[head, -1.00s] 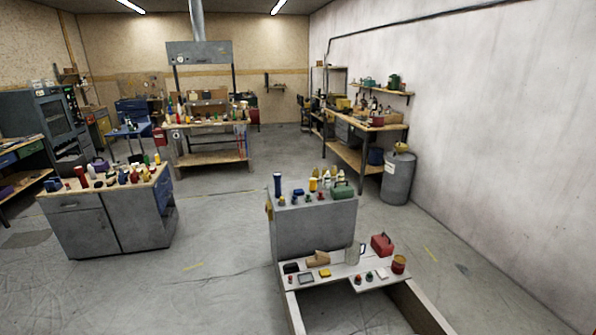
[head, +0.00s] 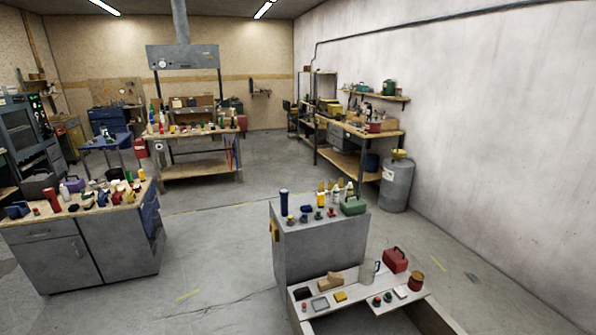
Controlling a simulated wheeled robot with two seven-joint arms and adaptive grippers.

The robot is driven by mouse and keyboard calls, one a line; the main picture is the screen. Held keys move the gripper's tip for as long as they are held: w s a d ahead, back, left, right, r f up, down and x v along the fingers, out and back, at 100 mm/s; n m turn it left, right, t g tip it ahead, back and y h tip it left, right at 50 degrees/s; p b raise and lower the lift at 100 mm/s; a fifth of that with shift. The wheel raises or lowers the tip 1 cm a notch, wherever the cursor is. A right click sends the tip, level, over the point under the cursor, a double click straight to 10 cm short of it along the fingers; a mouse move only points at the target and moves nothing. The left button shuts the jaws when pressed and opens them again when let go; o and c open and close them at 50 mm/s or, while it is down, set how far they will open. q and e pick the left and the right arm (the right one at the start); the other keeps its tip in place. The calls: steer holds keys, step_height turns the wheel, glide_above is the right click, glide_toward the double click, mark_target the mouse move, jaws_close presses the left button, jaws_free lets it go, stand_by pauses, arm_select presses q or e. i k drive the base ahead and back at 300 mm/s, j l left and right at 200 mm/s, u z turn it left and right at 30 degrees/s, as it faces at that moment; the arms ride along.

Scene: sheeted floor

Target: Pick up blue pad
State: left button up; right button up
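I cannot clearly make out a blue pad in the head view. A small dark blue item (head: 306,209) lies on top of the grey cabinet (head: 325,245), beside a tall blue cylinder (head: 284,203); it is too small to tell whether it is a pad. On the low white bench (head: 362,300) in front of the cabinet lie a flat grey square (head: 320,303), a yellow block (head: 340,296) and a small black item (head: 302,293). Neither of my grippers is in view.
A grey workbench with many small objects (head: 80,255) stands at the left. Open floor (head: 205,245) lies between it and the cabinet. A grey drum (head: 396,186) stands by the right wall. A hooded bench (head: 200,170) stands at the back.

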mark_target(307, 209)
steer(key=i+j+z, duration=0.2)
steer(key=i+j, duration=0.45)
steer(key=i+j+z, duration=0.1)
steer(key=i+j, duration=0.3)
steer(key=i+j+z, duration=0.15)
steer(key=i+j, duration=0.3)
steer(key=i+j+z, duration=0.1)
steer(key=i+j, duration=0.35)
steer(key=i+j+z, duration=0.1)
steer(key=i+j, duration=0.3)
steer(key=j, duration=0.2)
steer(key=i+j+z, duration=0.1)
steer(key=i+j, duration=0.3)
steer(key=j, duration=0.15)
